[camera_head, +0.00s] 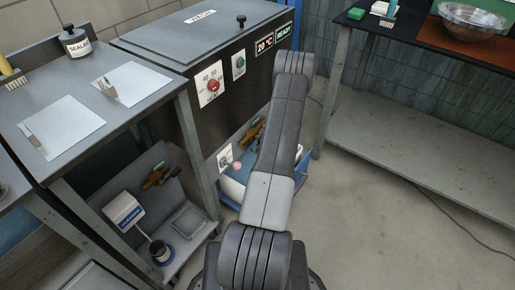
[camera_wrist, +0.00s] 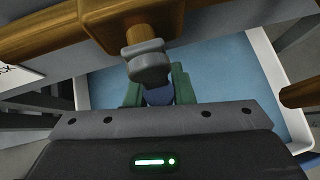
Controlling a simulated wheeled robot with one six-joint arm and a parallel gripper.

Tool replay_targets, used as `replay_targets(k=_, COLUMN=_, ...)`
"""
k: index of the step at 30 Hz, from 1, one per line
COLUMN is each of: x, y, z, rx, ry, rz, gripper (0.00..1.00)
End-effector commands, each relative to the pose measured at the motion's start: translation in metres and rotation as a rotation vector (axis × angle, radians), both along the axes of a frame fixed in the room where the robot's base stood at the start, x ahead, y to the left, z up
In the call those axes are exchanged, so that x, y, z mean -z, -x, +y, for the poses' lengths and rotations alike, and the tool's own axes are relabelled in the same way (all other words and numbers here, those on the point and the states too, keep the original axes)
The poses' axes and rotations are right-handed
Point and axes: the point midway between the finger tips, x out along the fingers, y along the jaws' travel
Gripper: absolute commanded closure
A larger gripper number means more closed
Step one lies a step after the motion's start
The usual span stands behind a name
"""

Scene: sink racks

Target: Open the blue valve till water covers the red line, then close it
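In the wrist view, a blue valve handle (camera_wrist: 158,95) hangs below a grey valve stem (camera_wrist: 147,64) on a brass pipe (camera_wrist: 140,35). My gripper (camera_wrist: 160,88) has green fingers on both sides of the blue handle, with no clear gap between them and it. A white-rimmed tub (camera_wrist: 268,75) with a blue inside lies below; it also shows in the head view (camera_head: 237,173), partly behind my arm. I cannot tell its water level, and no red line is visible. In the head view my arm hides the gripper and the blue valve.
A dark tank machine (camera_head: 150,80) with a red knob (camera_head: 213,86) and a lit READY display (camera_head: 284,32) stands above the tub. A grey bench (camera_head: 60,90) is at left; a table with a glass bowl (camera_head: 470,20) is at right.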

Motion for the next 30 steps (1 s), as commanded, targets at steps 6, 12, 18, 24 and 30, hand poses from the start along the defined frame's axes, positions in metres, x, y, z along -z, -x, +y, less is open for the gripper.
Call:
replay_targets(k=6, x=0.0, y=0.001, z=0.001, rx=-0.001, ry=-0.002, rz=0.001, gripper=0.7)
replay_targets(k=12, x=-0.003, y=0.003, z=-0.002, rx=0.001, ry=-0.001, rz=0.001, gripper=0.7)
replay_targets(k=18, x=-0.025, y=0.019, z=-0.019, rx=0.004, ry=0.0, rz=0.0, gripper=0.7)
replay_targets(k=24, x=-0.055, y=0.046, z=-0.044, rx=0.003, ry=-0.001, rz=0.001, gripper=0.7)
replay_targets(k=30, x=-0.078, y=0.066, z=-0.063, rx=0.001, ry=-0.001, rz=0.001, gripper=0.7)
